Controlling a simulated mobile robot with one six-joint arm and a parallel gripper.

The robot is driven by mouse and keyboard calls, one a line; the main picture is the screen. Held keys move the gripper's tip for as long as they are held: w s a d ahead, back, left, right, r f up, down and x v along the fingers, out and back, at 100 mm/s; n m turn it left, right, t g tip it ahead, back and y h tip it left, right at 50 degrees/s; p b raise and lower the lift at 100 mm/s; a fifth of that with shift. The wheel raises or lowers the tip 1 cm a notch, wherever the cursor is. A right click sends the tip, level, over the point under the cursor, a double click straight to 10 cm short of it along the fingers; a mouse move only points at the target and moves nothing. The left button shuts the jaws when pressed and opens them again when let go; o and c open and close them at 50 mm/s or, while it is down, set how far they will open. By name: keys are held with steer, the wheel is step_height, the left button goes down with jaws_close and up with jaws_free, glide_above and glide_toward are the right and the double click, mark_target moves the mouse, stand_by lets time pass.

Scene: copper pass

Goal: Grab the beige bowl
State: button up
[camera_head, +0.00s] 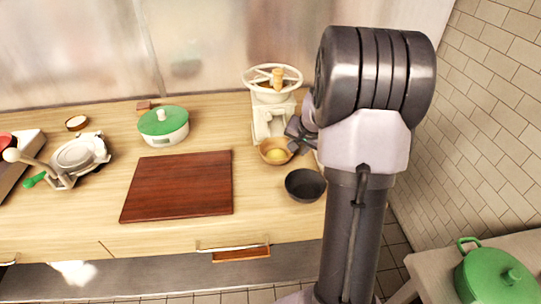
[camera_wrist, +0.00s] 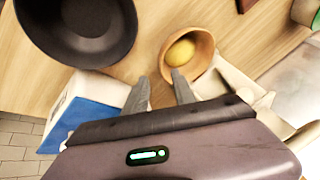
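The beige bowl (camera_head: 265,155) stands on the wooden counter in front of the cream hand-wheel machine, with a yellow round item inside. In the wrist view the bowl (camera_wrist: 206,72) is just beyond my fingertips. My gripper (camera_wrist: 160,76) is open, with a gap between its two fingers. The right fingertip overlaps the bowl's near rim, and the left fingertip shows outside the bowl at its left. I cannot tell whether either finger touches it. In the head view my gripper (camera_head: 299,132) is at the bowl's right side, partly hidden behind my arm.
A dark bowl (camera_head: 305,186) stands close by in front; it also shows in the wrist view (camera_wrist: 60,45). A blue and white box (camera_wrist: 85,108) is near my left finger. The cream machine (camera_head: 268,115) stands behind. A cutting board (camera_head: 180,185) lies left.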

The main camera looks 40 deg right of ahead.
mark_target(277, 153)
steer(key=b+x, duration=0.2)
steer(key=x, duration=0.5)
steer(key=shift+w+d+f, duration=0.1)
steer(key=shift+w+f, duration=0.1)
steer(key=shift+w, duration=0.2)
steer(key=shift+r, duration=0.1)
jaws_close()
steer(key=shift+s, duration=0.1)
stand_by(0.6)
